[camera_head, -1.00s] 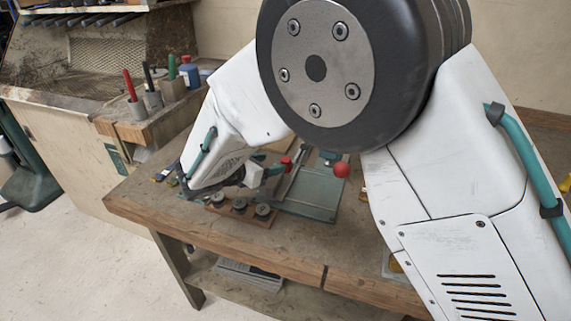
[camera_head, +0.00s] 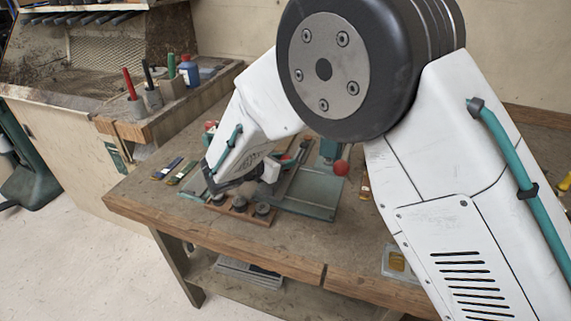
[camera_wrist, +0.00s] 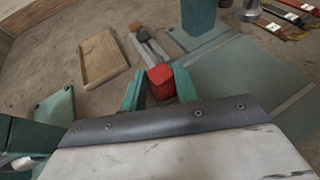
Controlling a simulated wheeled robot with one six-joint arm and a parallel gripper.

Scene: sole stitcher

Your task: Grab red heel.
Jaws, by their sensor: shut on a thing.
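The red heel (camera_wrist: 160,75) is a small red block between the teal fingers of my gripper (camera_wrist: 158,84) in the wrist view. A finger stands on each side of it, and my gripper is shut on it. Its lower part is hidden by the fingers. In the head view my forearm reaches down over the workbench, and I cannot clearly make out the heel there.
The teal stitcher base (camera_head: 305,195) with a red ball knob (camera_head: 341,168) stands right of my forearm. A wooden strip with several dark round pieces (camera_head: 240,210) lies at the bench front. The wrist view shows a shallow wooden tray (camera_wrist: 82,70). Brushes (camera_head: 181,172) lie left.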

